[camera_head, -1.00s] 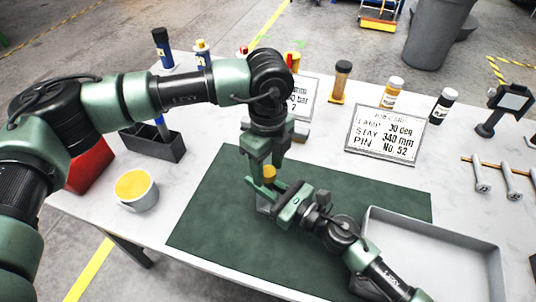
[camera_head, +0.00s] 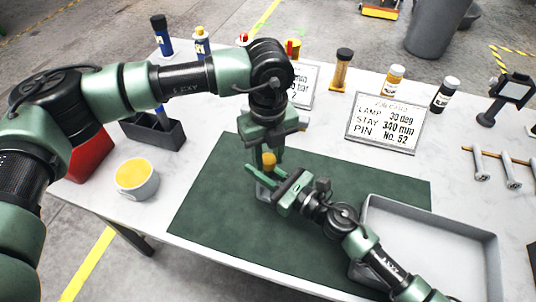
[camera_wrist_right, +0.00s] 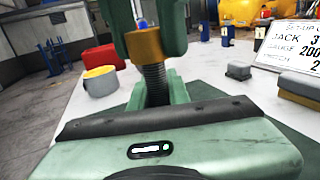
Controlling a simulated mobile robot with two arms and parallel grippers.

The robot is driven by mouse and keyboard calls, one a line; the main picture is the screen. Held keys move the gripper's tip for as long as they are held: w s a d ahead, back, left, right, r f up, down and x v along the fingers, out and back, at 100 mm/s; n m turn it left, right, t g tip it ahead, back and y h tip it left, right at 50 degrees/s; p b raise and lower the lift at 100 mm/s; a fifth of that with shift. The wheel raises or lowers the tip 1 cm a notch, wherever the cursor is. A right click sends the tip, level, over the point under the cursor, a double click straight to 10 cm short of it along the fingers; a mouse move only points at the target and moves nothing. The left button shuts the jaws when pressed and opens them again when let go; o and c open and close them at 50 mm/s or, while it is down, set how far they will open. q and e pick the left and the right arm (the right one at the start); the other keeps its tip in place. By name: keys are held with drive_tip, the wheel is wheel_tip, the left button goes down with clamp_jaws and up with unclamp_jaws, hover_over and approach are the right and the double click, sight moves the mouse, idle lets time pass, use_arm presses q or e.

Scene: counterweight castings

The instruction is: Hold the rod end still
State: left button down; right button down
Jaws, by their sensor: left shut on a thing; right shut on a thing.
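A brass-coloured nut (camera_head: 268,160) sits on an upright dark threaded rod over the green mat (camera_head: 210,215). In the right wrist view, the nut (camera_wrist_right: 142,45) is above the bare thread of the rod (camera_wrist_right: 155,78). My left gripper (camera_head: 268,153) points down from above and is shut on the nut. My right gripper (camera_head: 262,182) reaches in low from the right and is shut on the rod below the nut. A grey block (camera_head: 263,193) shows partly beneath my right gripper. The rod's lower end is hidden.
A grey tray (camera_head: 430,232) lies at the right of the mat. A job card (camera_head: 385,130), bottles and a second card stand behind. A yellow-filled cup (camera_head: 137,180) and a dark bin (camera_head: 165,137) are at the left. The mat's front left is clear.

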use_arm(q)
drive_tip(key=m, duration=1.5)
drive_tip(key=shift+m, duration=0.4)
drive_tip(key=m, duration=0.8)
drive_tip(key=shift+m, duration=0.3)
drive_tip(key=m, duration=0.4)
drive_tip(key=shift+m, duration=0.3)
drive_tip(key=m, duration=0.8)
drive_tip(key=shift+m, duration=0.4)
drive_tip(key=c, duration=0.9)
unclamp_jaws()
drive_tip(key=shift+c, duration=0.2)
